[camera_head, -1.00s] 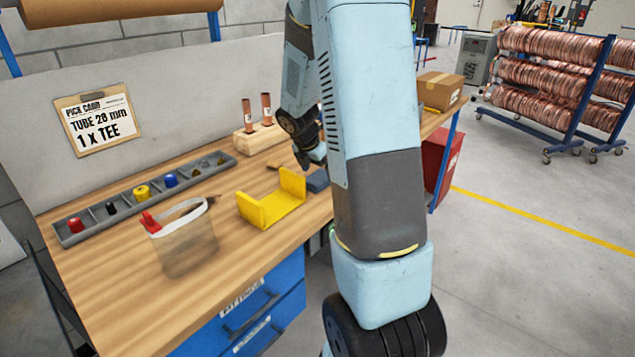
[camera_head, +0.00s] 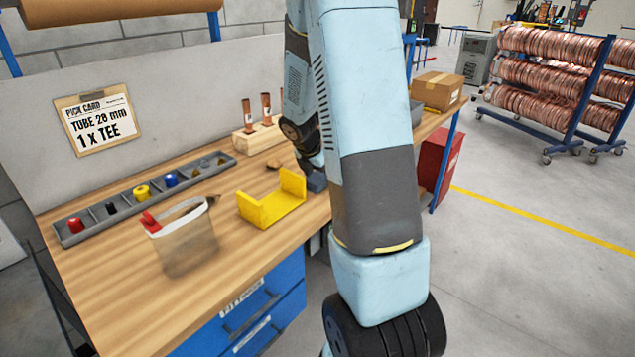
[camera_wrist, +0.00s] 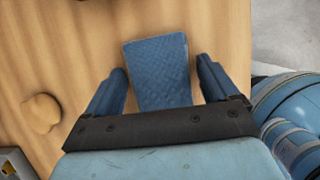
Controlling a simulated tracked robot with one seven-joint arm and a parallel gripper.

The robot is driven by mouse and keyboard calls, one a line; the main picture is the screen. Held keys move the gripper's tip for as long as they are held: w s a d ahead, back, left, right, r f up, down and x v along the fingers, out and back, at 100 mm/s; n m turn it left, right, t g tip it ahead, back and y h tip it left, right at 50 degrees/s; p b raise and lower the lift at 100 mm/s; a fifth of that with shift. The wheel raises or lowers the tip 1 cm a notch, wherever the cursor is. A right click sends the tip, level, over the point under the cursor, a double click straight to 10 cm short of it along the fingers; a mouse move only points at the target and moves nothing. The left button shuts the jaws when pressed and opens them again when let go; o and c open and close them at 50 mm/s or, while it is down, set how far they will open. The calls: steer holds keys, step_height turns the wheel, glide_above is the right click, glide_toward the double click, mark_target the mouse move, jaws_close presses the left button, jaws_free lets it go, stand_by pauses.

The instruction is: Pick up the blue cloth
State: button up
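The blue cloth (camera_wrist: 158,72) lies on the wooden bench and shows in the wrist view as a textured, folded rectangle. My gripper (camera_wrist: 164,78) is open, with one finger on each side of the cloth and a gap visible on both sides. I cannot tell how far above the bench the fingertips are. In the head view a small part of the cloth (camera_head: 316,184) shows beside my arm, right of the yellow cradle. My arm hides most of the gripper there.
The yellow cradle (camera_head: 272,207) stands left of the cloth. A small tan round piece (camera_wrist: 41,113) lies nearby. A wooden block with copper tubes (camera_head: 258,138) stands behind. A clear bag with a red clip (camera_head: 186,243) and a parts tray (camera_head: 126,207) are further left. A cardboard box (camera_head: 437,90) is at the right.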

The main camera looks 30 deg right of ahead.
mark_target(319, 176)
steer(key=c, duration=0.9)
steer(key=shift+r, duration=0.45)
step_height(319, 176, up, 3)
steer(key=shift+f, duration=0.1)
steer(key=s+a+r, duration=0.4)
steer(key=s+r, duration=0.5)
steer(key=s, duration=0.4)
steer(key=shift+s+r, duration=0.25)
